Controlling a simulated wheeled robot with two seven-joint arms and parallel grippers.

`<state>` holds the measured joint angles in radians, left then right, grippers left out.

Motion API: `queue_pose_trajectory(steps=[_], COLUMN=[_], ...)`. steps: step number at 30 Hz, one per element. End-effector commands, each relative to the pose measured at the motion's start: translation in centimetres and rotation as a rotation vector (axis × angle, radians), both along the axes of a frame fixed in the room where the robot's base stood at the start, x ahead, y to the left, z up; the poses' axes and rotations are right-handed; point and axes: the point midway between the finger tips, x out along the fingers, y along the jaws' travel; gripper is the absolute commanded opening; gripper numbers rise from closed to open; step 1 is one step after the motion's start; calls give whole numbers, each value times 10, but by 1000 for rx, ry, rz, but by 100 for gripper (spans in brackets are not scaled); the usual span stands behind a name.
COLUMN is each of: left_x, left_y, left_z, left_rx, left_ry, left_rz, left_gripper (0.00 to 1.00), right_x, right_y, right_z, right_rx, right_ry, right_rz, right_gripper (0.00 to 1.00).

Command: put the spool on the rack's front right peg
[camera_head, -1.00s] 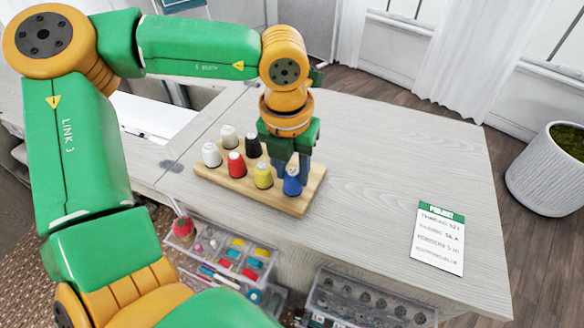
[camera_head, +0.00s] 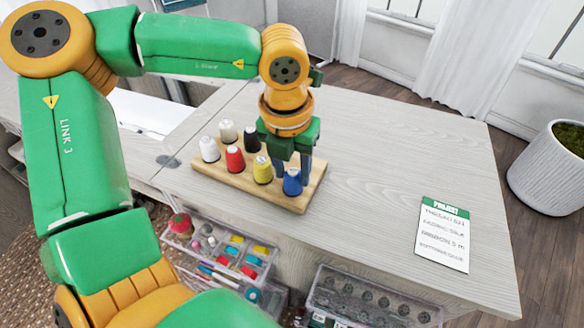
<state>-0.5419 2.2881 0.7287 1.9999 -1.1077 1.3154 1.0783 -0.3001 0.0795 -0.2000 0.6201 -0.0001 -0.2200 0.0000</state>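A wooden rack (camera_head: 234,184) stands on the table and holds several spools. The blue spool (camera_head: 292,183) is at its front right corner, upright, and appears to rest on the rack. The peg under it is hidden. My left gripper (camera_head: 292,172) points down there, with one finger on each side of the blue spool's upper part. Whether the fingers press on the spool or stand slightly apart from it is too small to tell. My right gripper is not in view.
White (camera_head: 209,149), red (camera_head: 235,160), yellow (camera_head: 262,170) and black (camera_head: 252,139) spools stand close by, with another white one behind. A project card (camera_head: 442,236) lies on the right. Clear boxes (camera_head: 365,298) sit below the table's front edge. The tabletop's right half is mostly clear.

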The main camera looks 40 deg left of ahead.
Motion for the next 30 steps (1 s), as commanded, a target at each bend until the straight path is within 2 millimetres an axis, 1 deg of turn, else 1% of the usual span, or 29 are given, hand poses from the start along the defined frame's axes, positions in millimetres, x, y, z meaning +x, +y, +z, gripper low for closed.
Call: queue_pose_trajectory(steps=[1,2,3,11,14,18,21,24,27,29,30], left_x=[0,0,0,0,-1,-4,-6,-8,-9,-9,-8], left_y=[0,0,0,0,0,-1,-1,-2,-2,-2,-2], left_z=[0,0,0,1,14,46,63,70,73,81,91], left_rx=[0,0,0,0,2,2,2,1,0,0,0], left_ry=[0,0,0,0,-4,-6,-5,-2,0,0,0], left_rz=[0,0,0,0,0,1,1,0,-1,-1,-1], left_gripper=[62,70,75,75,75,75,75,75,75,75,75], right_x=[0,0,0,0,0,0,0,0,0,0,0], right_y=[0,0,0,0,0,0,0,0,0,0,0], right_z=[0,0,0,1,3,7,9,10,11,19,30], right_rx=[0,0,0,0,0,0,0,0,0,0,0], right_ry=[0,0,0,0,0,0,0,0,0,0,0], right_rz=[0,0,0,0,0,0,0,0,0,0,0], right_gripper=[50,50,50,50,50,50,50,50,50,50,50])
